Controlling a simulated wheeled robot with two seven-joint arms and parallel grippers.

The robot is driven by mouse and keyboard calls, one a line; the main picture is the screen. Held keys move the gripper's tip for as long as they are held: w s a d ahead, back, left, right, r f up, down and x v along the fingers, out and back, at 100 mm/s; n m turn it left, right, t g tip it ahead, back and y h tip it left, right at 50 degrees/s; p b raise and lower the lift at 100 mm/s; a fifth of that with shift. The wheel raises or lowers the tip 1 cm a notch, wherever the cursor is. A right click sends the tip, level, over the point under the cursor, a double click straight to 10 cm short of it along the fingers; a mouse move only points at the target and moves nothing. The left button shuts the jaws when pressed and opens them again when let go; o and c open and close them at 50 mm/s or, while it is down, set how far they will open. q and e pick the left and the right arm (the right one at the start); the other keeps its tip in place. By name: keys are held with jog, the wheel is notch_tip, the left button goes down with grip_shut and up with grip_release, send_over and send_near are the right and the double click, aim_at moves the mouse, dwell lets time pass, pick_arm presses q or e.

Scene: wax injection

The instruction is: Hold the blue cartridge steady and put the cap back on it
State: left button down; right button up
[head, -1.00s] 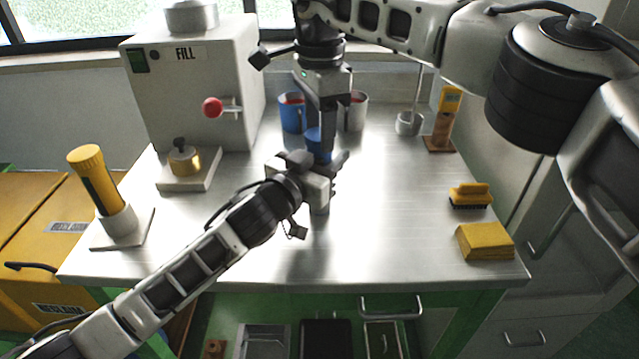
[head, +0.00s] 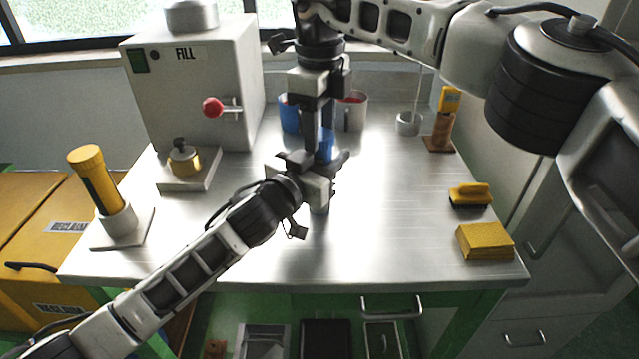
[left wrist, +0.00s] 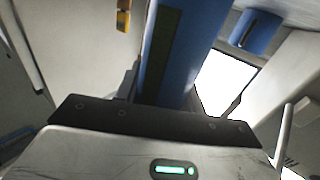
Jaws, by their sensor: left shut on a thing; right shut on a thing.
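The blue cartridge (head: 327,144) stands upright above the middle of the bench. It also shows as a tall blue body with a dark strip in the left wrist view (left wrist: 186,45). My left gripper (head: 318,172) is shut around the cartridge from the front left. My right gripper (head: 318,128) points straight down from above, its fingers shut at the cartridge's top end. The cap is not distinct; it is hidden by the right fingers, so I cannot tell how it sits on the cartridge.
The fill machine (head: 195,85) with its red knob (head: 213,108) stands at the back left. A yellow brush (head: 470,195) and yellow stack (head: 485,241) lie right. The front bench is clear.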

jog(key=o, duration=1.1)
jog(key=shift+s+a, duration=0.1)
jog(key=shift+s, duration=0.1)
jog(key=shift+a, duration=0.1)
notch_tip(320, 180, up, 4)
jog(key=shift+r, duration=0.3)
jog(key=shift+c, duration=0.5)
